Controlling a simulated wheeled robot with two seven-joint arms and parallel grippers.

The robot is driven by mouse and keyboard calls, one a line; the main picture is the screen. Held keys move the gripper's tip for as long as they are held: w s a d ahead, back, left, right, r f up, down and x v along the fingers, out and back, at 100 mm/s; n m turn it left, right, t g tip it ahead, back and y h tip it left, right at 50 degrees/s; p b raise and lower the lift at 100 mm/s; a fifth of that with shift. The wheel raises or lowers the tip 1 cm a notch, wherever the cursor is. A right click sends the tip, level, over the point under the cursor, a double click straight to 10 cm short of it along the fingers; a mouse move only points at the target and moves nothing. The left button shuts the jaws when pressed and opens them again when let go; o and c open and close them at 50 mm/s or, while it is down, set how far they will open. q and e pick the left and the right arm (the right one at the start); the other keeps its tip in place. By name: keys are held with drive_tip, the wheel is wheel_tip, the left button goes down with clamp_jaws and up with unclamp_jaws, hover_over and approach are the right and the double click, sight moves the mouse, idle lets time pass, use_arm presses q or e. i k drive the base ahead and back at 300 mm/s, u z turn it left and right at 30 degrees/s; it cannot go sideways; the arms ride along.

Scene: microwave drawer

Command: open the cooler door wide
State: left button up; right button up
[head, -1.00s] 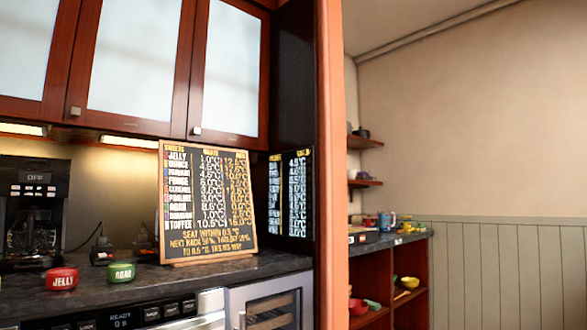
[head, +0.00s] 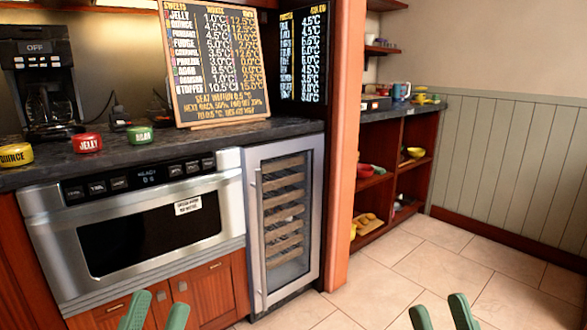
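The cooler (head: 284,214) stands under the counter, right of the microwave drawer, against the orange-red post. Its glass door has a silver frame and shows several wooden racks inside. The door looks shut. Its vertical bar handle (head: 261,230) is on the door's left side. My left gripper (head: 155,312) shows as two green fingertips at the bottom edge, apart and with nothing between them. My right gripper (head: 440,314) shows the same way at the bottom right, fingers apart and empty. Both are away from the cooler handle; the rest of each gripper is out of frame.
The microwave drawer (head: 135,225) is left of the cooler and looks shut. The counter (head: 50,170) holds yellow, red and green labelled tins, a coffee maker (head: 45,90) and a menu board (head: 212,65). Tiled floor (head: 400,285) is clear right of the cooler, beside an open shelf unit.

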sight(252, 155)
drive_tip(key=u, duration=0.4)
drive_tip(key=i, duration=1.55)
drive_tip(key=u, duration=0.3)
